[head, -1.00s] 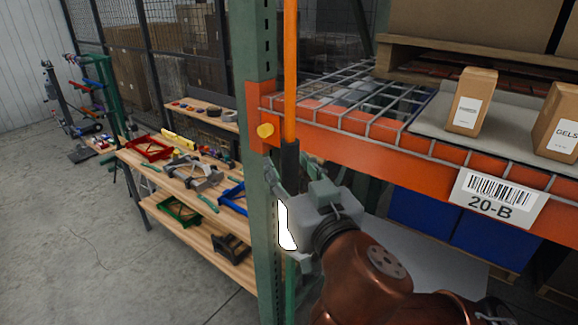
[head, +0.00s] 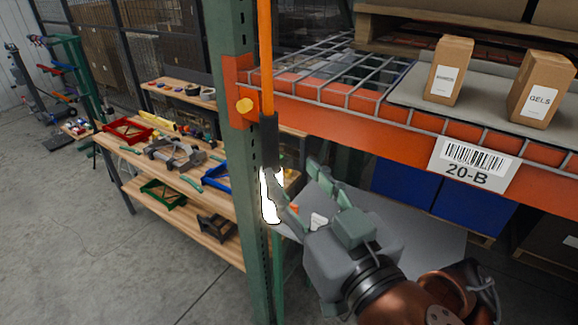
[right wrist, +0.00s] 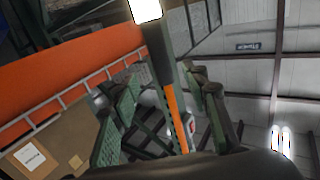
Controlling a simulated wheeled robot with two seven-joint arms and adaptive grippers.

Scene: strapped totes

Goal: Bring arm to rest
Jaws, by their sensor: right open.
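My right gripper (head: 296,188) is open, its fingers pointing up and left beside a rack post. It is close to the lower end of an upright orange pole (head: 266,60) with a black sleeve (head: 268,140). A bright white piece (head: 271,195) shows below the sleeve, partly behind a finger. In the right wrist view, the open fingers (right wrist: 165,120) appear either side of the orange pole (right wrist: 176,115), with the black sleeve and white end above. Nothing is seen held; the exact gap to the pole cannot be told. My left gripper is not in view.
An orange rack beam (head: 350,115) labelled 20-B and a green post (head: 235,150) stand close to the arm. Two cartons (head: 449,70) (head: 541,85) sit on the shelf. A wooden workbench (head: 125,165) with coloured parts is at left. Open floor lies front left.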

